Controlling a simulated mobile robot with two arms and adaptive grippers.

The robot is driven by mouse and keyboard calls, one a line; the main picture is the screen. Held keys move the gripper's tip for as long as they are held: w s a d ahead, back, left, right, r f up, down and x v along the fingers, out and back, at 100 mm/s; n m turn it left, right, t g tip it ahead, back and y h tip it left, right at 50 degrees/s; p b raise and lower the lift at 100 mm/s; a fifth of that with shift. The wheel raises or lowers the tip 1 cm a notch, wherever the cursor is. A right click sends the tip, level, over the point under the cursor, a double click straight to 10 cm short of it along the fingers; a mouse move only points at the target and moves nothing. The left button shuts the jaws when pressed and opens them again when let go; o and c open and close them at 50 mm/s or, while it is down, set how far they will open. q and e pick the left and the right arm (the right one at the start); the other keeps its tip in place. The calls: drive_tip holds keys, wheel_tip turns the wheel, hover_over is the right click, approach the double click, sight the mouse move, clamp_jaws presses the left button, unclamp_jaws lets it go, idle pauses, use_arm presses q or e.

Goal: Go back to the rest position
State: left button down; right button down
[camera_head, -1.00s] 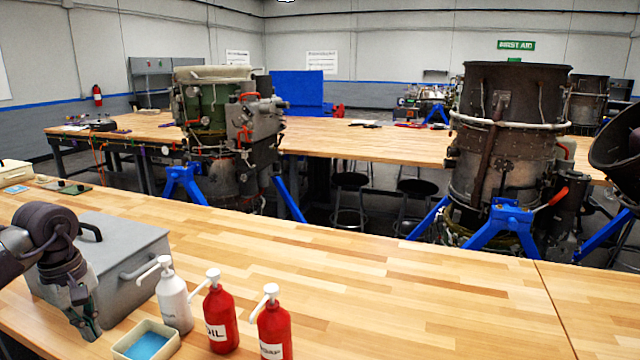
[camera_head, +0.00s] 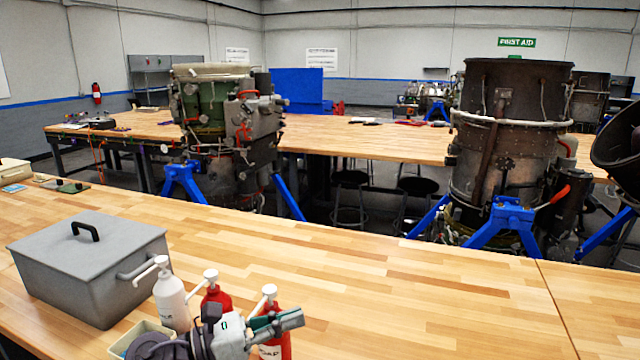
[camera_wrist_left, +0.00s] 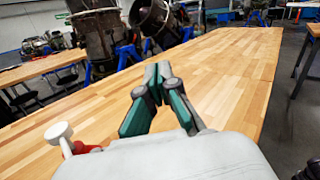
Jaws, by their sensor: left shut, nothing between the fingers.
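My left gripper (camera_head: 291,320) is at the front of the near wooden table in the head view, in front of the red pump bottles. Its fingers point right, and they are shut and empty. The left wrist view shows the shut gripper (camera_wrist_left: 152,78) too, with its fingertips together over bare wooden tabletop. My right gripper is not in view.
A grey lidded box (camera_head: 85,265), a white pump bottle (camera_head: 172,300), two red pump bottles (camera_head: 215,296) and a small tray (camera_head: 140,335) stand at the near table's left. The table's (camera_head: 420,290) middle and right are clear. Turbines (camera_head: 505,150) on blue stands rise behind it.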

use_arm(q)
drive_tip(key=s+a+f+n+t+y, duration=0.1)
drive_tip(key=a+f+n+t+y, duration=0.55)
drive_tip(key=n, duration=1.05)
drive_tip(key=s+a+f+n+t+y, duration=0.1)
drive_tip(key=a+f+n+t+y, duration=0.25)
drive_tip(key=a+n+y, duration=0.95)
drive_tip(key=s+d+f+n+g+h, duration=0.1)
drive_tip(key=s+d+f+n+g, duration=0.1)
drive_tip(key=s+f+n+g, duration=0.8)
drive_tip(key=s+d+f+n+g+h, duration=0.1)
drive_tip(key=s+d+f+n+g, duration=0.15)
drive_tip(key=s+f+n, duration=0.8)
drive_tip(key=s+f+m+g+b, duration=0.1)
drive_tip(key=s+f+m+b, duration=0.15)
drive_tip(key=f, duration=1.15)
drive_tip(key=s+f+m+g+b, duration=0.1)
drive_tip(key=s+f+m+b, duration=0.2)
drive_tip(key=f, duration=1.2)
drive_tip(key=s+a+f+b, duration=0.1)
drive_tip(key=s+f+b, duration=0.1)
drive_tip(key=s+f, duration=0.6)
drive_tip(key=s+a+f+g+b, duration=0.1)
drive_tip(key=s+a+f+b, duration=0.1)
drive_tip(key=s+f, duration=0.7)
wheel_tip(320, 180, down, 3)
drive_tip(key=shift+a, duration=0.25)
